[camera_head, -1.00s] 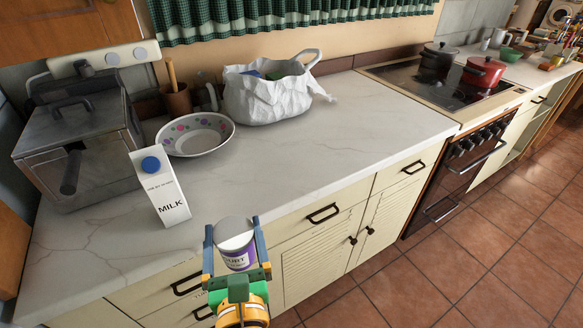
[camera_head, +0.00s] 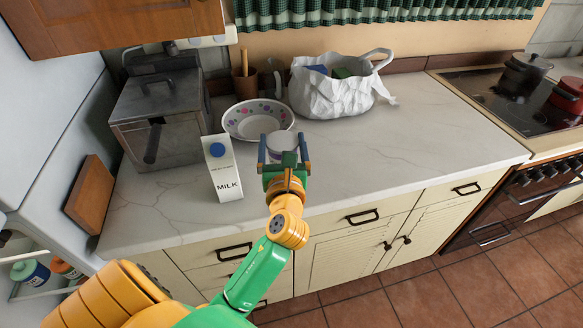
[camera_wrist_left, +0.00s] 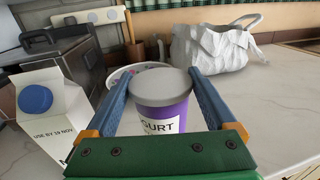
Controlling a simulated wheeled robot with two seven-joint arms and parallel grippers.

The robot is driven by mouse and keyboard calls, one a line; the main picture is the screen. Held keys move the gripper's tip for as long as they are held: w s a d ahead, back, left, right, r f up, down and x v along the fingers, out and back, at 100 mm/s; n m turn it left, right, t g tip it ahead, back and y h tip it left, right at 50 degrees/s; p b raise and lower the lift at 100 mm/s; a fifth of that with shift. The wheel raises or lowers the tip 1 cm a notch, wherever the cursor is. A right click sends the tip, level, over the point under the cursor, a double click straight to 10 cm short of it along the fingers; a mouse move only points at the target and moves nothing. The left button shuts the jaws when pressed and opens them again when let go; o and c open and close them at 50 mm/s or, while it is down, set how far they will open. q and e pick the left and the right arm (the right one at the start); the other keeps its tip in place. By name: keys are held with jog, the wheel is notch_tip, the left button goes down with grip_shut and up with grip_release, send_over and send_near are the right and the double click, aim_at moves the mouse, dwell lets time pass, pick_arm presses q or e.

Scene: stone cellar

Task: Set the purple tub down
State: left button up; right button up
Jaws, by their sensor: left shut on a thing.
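In the head view the tub (camera_head: 281,142) is mostly hidden behind the left gripper (camera_head: 284,152). The gripper is over the front part of the marble counter (camera_head: 400,135), right of the milk carton. I cannot tell whether the tub's base touches the counter. My right gripper is not in view.
A milk carton (camera_head: 223,172) stands close left of the gripper. A patterned bowl (camera_head: 243,127) is just behind, with a white bag (camera_head: 325,97) behind right. A metal appliance (camera_head: 160,115) stands at the left. The counter to the right is clear up to the stove (camera_head: 490,95).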

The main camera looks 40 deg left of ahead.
pick_arm(q)
jog(key=w+f, duration=0.1)
jog(key=f, duration=0.1)
jog(key=w+f+b, duration=0.1)
jog(key=w+f, duration=0.1)
jog(key=shift+f, duration=0.25)
jog(key=shift+f+b, duration=0.4)
jog(key=shift+f, duration=0.85)
jog(key=shift+f, duration=0.15)
jog(key=o, duration=1)
jog(key=shift+r, duration=0.25)
jog(key=b+v, duration=0.1)
jog(key=v, duration=1.1)
jog(key=shift+d+b, duration=0.1)
jog(key=shift+b, duration=0.25)
jog(key=shift+f, duration=0.1)
